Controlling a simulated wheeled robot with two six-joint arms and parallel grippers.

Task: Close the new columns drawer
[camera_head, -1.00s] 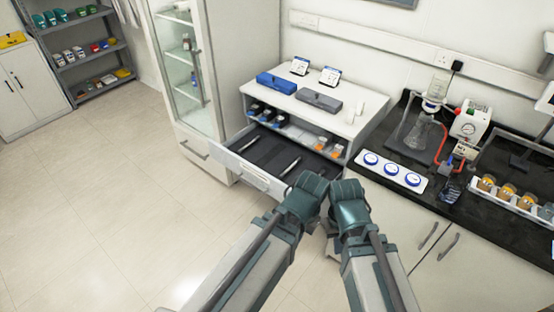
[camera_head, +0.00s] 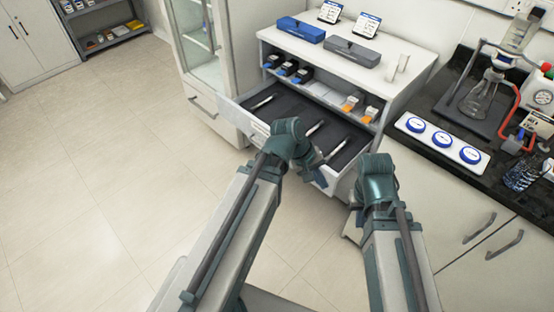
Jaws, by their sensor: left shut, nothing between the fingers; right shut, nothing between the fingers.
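The drawer (camera_head: 244,115) stands pulled out of the white cabinet, with a dark lining and a few slim silver columns (camera_head: 315,128) lying in it. My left gripper (camera_head: 316,170) is shut and empty, at the right part of the drawer's front; I cannot tell whether it touches. My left wrist hides the middle of the drawer front. My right gripper (camera_head: 374,178) is right of the drawer, by the cabinet's front right corner. It is shut, with its fingers mostly hidden by the wrist.
On the cabinet top (camera_head: 300,45) are a blue case (camera_head: 301,29), a grey case (camera_head: 352,52) and two label stands. The shelf above the drawer holds small boxes and orange-capped items. A dark counter (camera_head: 450,95) with glassware is at right. Floor at left is clear.

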